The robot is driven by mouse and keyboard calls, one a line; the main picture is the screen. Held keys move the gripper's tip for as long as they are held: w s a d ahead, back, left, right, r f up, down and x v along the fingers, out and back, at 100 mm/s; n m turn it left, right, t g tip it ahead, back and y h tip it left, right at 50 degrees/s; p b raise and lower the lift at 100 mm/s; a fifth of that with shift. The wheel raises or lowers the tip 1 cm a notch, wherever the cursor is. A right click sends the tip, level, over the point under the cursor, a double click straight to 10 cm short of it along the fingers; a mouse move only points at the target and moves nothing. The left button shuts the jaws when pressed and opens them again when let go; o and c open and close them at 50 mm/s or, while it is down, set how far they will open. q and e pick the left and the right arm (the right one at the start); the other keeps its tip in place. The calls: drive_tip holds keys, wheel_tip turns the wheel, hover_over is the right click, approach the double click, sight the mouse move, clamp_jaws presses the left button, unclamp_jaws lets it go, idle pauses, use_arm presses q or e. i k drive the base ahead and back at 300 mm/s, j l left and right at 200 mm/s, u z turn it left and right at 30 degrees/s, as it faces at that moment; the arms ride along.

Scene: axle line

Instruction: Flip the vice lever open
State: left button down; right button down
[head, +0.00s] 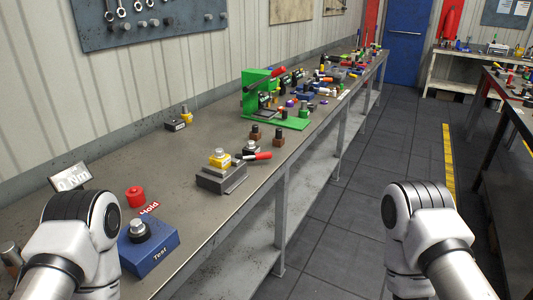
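The likely vice (221,178) is a dark grey block on the workbench with a yellow part (219,159) on top. A lever with a red handle (258,156) is beside it and points right, lying nearly flat. How the lever joins the block is too small to tell. Only the white and black links of my two arms show, at the lower left and lower right. Both grippers are out of view, so nothing is seen in them or touching the lever.
A blue block marked Test (149,248), a red cylinder (135,196) and a small display (70,177) stand nearer on the bench. A green press (265,98) and many small parts stand farther back. Bare bench lies left of the vice; open floor lies right.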

sight(268, 155)
drive_tip(key=i+l+u, duration=0.15)
drive_tip(key=u, duration=0.75)
drive_tip(key=i+l+u, duration=0.25)
drive_tip(key=l+u, duration=0.2)
drive_tip(key=l, duration=0.85)
drive_tip(key=i+l+u, duration=0.1)
drive_tip(key=l+u, duration=0.4)
drive_tip(key=l, duration=2.6)
